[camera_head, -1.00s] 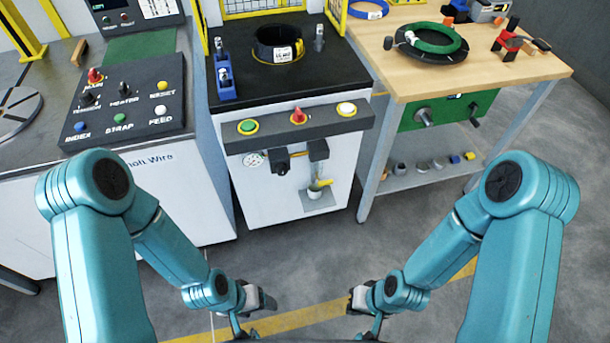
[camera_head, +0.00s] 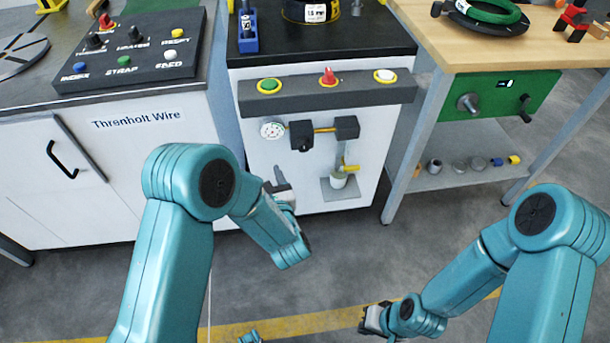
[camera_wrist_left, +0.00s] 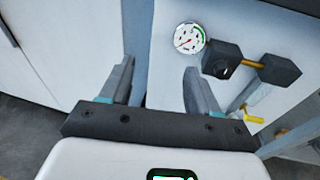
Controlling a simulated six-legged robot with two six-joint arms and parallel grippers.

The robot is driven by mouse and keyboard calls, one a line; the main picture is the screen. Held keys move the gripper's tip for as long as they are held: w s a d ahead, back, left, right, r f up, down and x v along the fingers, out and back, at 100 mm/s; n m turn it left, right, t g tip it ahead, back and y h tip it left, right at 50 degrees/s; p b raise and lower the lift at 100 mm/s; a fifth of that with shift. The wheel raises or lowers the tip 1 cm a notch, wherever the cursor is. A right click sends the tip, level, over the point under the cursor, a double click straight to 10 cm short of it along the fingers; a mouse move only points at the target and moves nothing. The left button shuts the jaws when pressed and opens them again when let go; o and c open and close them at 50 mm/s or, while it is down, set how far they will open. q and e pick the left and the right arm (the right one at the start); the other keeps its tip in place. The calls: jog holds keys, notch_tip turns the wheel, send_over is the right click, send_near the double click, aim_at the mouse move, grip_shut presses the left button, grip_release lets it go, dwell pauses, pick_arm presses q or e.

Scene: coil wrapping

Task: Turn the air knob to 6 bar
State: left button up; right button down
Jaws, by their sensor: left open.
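The air unit on the white cabinet front is a dark block (camera_head: 302,136) with a round black knob (camera_head: 304,147) on its underside. A white pressure gauge (camera_head: 272,130) is left of it. In the left wrist view the gauge (camera_wrist_left: 189,38) has a red needle and a green arc; its numbers are too small to read. The dark block (camera_wrist_left: 222,60) is right of it. My left gripper (camera_head: 280,187) is below the knob in the head view, partly hidden by my arm. In the wrist view its fingers (camera_wrist_left: 160,84) are apart and empty. My right gripper (camera_head: 368,319) is low over the floor.
A second dark block (camera_head: 347,127) joins the first by a brass pipe. Below it are a yellow lever (camera_head: 350,168) and a small cup on a bracket. A button panel (camera_head: 326,92) juts out above. A wooden table (camera_head: 440,43) stands at right.

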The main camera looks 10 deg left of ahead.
pick_arm(q)
jog(key=d+f+m+t+h+b, duration=0.1)
jog(key=d+f+b, duration=0.25)
jog(key=d, duration=0.25)
jog(key=d+f+t+h+b, duration=0.1)
jog(key=d+f+b, duration=0.2)
jog(key=d+b, duration=0.15)
jog(key=b, duration=0.2)
send_near(304, 149)
jog(key=shift+m+h, duration=0.3)
jog(key=x, duration=0.8)
jog(key=shift+w+a+r, duration=0.1)
jog(key=shift+w+a, duration=0.1)
jog(key=shift+a, duration=0.05)
pick_arm(e)
notch_tip(304, 149, down, 13)
jog(key=shift+w+d, duration=0.3)
jog(key=shift+f, duration=0.1)
pick_arm(q)
jog(key=c, duration=1)
